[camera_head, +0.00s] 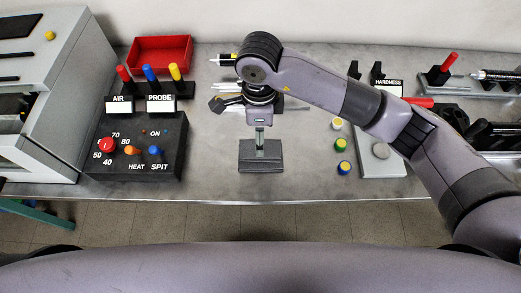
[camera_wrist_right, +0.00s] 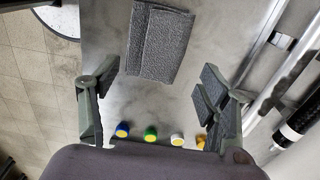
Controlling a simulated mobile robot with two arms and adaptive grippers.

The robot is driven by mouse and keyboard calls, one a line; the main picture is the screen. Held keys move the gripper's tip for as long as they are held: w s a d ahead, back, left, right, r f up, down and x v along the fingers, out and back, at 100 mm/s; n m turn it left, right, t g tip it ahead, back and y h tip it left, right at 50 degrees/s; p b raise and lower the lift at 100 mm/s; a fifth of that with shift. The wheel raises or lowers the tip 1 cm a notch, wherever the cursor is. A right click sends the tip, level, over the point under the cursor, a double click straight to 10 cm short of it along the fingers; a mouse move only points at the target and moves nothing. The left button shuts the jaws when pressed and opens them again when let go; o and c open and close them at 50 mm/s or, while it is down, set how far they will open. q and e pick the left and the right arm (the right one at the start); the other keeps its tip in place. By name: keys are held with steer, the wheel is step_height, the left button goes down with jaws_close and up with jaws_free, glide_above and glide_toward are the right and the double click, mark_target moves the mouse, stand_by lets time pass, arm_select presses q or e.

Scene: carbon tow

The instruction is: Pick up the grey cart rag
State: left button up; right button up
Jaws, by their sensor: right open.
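The grey cart rag (camera_wrist_right: 160,42) lies folded flat on the metal bench in the right wrist view. In the head view, the rag (camera_head: 261,165) is a dark grey patch near the bench's front edge, partly hidden by my gripper. My right gripper (camera_head: 260,148) points down over it. In the wrist view the right gripper's fingers (camera_wrist_right: 158,95) are spread wide with nothing between them. The rag shows beyond the fingertips, toward the top of that view. The height of the fingertips above it is hard to tell. My left gripper is out of view.
Several coloured caps (camera_head: 340,145) stand right of the rag. A control box (camera_head: 137,147) with knobs and a red tray (camera_head: 160,55) are on the left. Tools (camera_head: 228,103) lie behind my gripper. The bench (camera_head: 213,172) is bare between box and rag.

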step_height(320, 180, down, 3)
steer(key=shift+r, duration=0.15)
step_height(320, 180, down, 4)
steer(key=shift+w+d+f+p, duration=0.1)
steer(key=shift+p, duration=0.95)
steer(key=shift+f, duration=0.55)
steer(key=shift+w, duration=0.1)
steer(key=shift+c, duration=0.6)
steer(key=c, duration=1)
